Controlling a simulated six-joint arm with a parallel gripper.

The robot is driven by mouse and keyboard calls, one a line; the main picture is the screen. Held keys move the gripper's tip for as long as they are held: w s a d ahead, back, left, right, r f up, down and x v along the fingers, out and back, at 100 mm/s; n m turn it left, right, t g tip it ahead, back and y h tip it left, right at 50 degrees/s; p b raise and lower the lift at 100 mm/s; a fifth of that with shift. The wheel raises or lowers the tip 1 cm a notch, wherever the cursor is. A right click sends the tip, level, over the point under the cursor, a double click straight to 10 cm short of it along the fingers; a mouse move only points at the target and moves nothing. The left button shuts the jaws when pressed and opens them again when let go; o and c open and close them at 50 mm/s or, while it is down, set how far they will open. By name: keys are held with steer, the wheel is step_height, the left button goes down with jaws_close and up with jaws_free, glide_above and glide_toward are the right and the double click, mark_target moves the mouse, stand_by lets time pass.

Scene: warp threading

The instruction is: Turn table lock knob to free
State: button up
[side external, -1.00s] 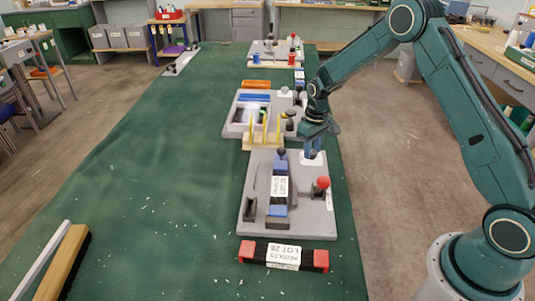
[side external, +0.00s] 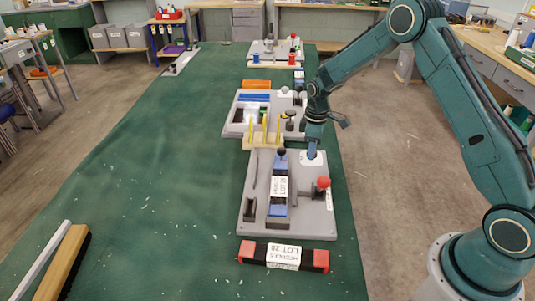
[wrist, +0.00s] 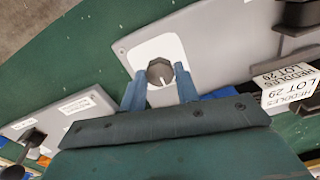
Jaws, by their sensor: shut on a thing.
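The lock knob (wrist: 160,72) is a small grey faceted knob with a white line on its top, on a white patch (wrist: 147,47) of a grey plate. My gripper (wrist: 160,88) has its two blue fingers on either side of the knob, shut on it. In the side external view my gripper (side external: 313,152) points down at the far right part of the grey fixture plate (side external: 314,218). The fingers hide the knob there.
A red ball handle (side external: 323,182) stands close in front of my gripper. A labelled heddle block (side external: 280,188) sits on the plate to the left. Yellow pegs (side external: 264,130) and another grey fixture (side external: 236,125) are behind. A red-ended bundle (side external: 283,256) lies in front.

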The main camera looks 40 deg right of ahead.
steer(key=o, duration=1)
steer(key=shift+r, duration=0.15)
steer(key=shift+r, duration=6.8)
steer(key=shift+r, duration=0.1)
